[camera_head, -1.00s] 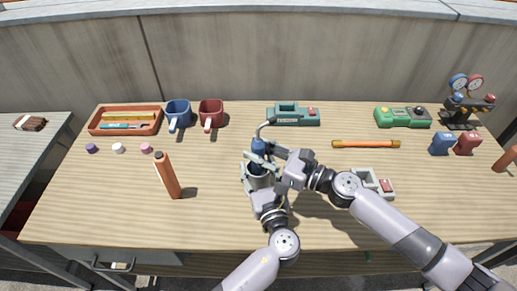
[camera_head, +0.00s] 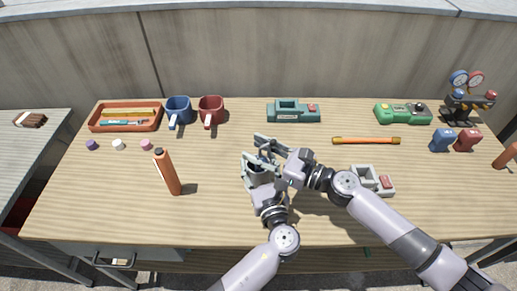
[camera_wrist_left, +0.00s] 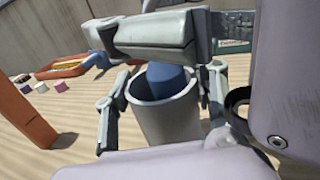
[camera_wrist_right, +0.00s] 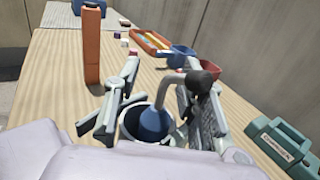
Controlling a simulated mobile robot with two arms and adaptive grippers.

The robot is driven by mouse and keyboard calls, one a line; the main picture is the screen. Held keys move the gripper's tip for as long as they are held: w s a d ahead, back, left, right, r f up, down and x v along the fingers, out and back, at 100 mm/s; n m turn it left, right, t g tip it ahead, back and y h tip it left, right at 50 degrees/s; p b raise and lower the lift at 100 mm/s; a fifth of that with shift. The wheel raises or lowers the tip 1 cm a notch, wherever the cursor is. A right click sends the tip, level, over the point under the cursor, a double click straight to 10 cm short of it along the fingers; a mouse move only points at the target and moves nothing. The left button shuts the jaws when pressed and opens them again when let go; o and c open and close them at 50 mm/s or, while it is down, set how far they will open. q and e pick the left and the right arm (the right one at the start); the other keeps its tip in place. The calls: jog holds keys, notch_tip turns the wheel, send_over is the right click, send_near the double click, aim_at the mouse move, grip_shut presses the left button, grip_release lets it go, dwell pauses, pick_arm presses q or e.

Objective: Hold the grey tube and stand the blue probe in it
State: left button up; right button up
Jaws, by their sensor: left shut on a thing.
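The grey tube (camera_wrist_left: 168,122) stands between the fingers of my left gripper (camera_head: 258,171), which is shut on it. The tube's open mouth faces up in the left wrist view. The blue probe (camera_wrist_right: 154,122) is inside the tube mouth, its wide blue part partly below the rim. Its grey stem bends over to a dark end in the right wrist view. My right gripper (camera_head: 265,149) is over the tube with its fingers apart on either side of the probe, seemingly not gripping it. The probe's lower end is hidden in the tube.
An orange cylinder (camera_head: 168,173) stands to the left. A grey device (camera_head: 371,181) lies close to my right arm. The front left tabletop is clear.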

jog(key=shift+o, duration=1)
jog(key=v, duration=1.2)
pick_arm(q)
jog(key=o, duration=1)
jog(key=o, duration=0.4)
jog(key=shift+o, duration=0.2)
